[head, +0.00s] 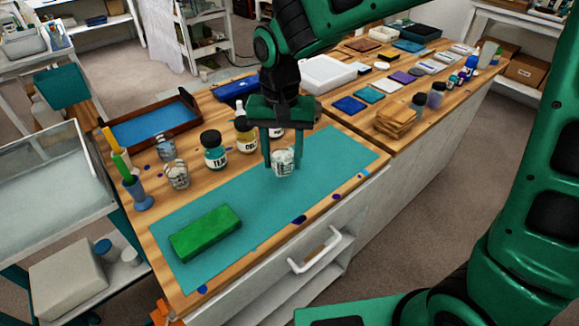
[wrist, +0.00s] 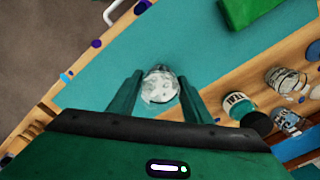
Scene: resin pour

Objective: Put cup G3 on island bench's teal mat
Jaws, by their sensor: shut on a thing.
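A clear cup with greyish-white contents, which I take for cup G3 (head: 283,163), is between my gripper's (head: 283,160) fingers over the right part of the teal mat (head: 320,155). My gripper points down and is shut on the cup. In the wrist view the cup (wrist: 160,88) sits between the two fingertips (wrist: 160,92), with the mat (wrist: 110,65) around it. I cannot tell whether its base touches the mat. Its label is not readable.
A green block (head: 205,232) lies on the mat's left part. Behind the mat stand two similar cups (head: 177,175) (head: 167,148), a teal-labelled bottle (head: 214,150) and a yellow-labelled bottle (head: 246,137). A blue-lined tray (head: 150,125) is at the back left. The mat's middle is clear.

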